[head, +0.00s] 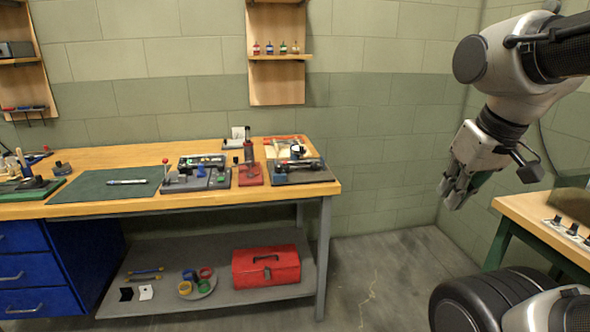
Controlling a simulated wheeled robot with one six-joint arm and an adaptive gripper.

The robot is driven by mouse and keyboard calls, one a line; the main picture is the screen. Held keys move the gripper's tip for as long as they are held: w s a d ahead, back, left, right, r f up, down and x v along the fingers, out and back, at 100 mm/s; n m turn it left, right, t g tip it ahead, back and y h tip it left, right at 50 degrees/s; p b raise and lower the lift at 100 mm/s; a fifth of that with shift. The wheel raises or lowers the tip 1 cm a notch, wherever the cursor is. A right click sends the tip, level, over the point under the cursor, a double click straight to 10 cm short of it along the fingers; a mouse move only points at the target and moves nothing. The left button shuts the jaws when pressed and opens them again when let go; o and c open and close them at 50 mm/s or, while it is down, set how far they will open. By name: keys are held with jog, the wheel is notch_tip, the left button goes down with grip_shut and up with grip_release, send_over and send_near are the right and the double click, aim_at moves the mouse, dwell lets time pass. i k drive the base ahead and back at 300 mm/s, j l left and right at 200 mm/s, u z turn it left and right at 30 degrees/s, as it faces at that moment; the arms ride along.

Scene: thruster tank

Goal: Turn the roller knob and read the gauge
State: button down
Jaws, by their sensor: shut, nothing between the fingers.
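My gripper (459,190) hangs at the right side of the head view, fingers pointing down and left. It is shut and empty, in the air well to the right of the long wooden workbench (110,159). No roller knob or gauge can be told for certain at this size.
A green mat (105,188) with a pen-like item lies on the bench. A red toolbox (266,266) and tape rolls sit on the lower shelf (225,287). A second wooden table (540,217) stands at the right edge. Floor (385,275) between them is clear.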

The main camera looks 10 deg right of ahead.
aim_at(278, 168)
jog(key=i+j+z, duration=0.55)
jog(key=i+j, duration=0.15)
jog(key=i, duration=0.05)
